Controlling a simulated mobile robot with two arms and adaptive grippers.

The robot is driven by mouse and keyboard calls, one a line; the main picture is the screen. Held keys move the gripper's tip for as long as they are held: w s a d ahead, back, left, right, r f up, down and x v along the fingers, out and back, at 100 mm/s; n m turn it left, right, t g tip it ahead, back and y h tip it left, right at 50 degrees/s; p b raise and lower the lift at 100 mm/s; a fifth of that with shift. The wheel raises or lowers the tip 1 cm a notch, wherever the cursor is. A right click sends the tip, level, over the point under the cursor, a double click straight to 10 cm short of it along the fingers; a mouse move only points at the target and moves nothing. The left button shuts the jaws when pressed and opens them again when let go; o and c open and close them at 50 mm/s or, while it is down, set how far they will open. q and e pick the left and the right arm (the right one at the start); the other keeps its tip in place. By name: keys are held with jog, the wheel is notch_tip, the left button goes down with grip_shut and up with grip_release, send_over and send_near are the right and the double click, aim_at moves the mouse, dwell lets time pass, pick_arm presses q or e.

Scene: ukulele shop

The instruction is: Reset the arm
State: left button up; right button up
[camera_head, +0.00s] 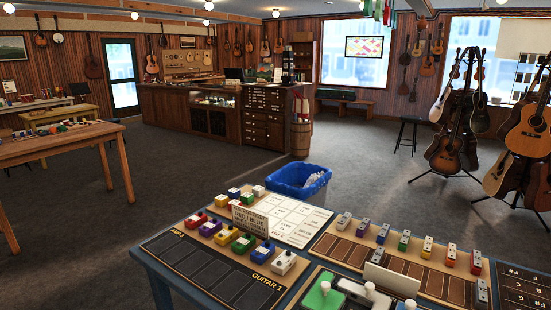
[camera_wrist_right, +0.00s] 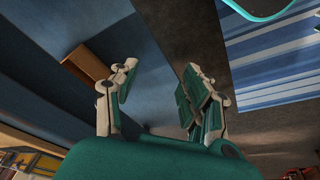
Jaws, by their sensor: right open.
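My right gripper (camera_wrist_right: 158,82) shows in the right wrist view with its two green-padded fingers spread apart. Nothing is between the fingers. Blurred dark and blue surfaces lie beyond them. Neither arm can be made out for certain in the head view, and my left gripper is not visible in either view.
A blue-edged table (camera_head: 152,262) with several coloured pedals fills the bottom of the head view. A blue bin (camera_head: 290,188) stands behind it. A wooden table (camera_head: 60,150) is at left, a counter (camera_head: 185,115) behind, and guitar stands at right. Open carpet (camera_head: 200,175) lies between.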

notch_tip(320, 180, down, 14)
jog(key=s+f, duration=0.1)
jog(key=s, duration=0.1)
jog(key=s+d+f+g, duration=0.2)
jog(key=s+d+f, duration=0.1)
jog(key=s+f, duration=1.3)
notch_tip(320, 180, down, 3)
jog(key=shift+s+f, duration=0.15)
jog(key=shift+s, duration=0.15)
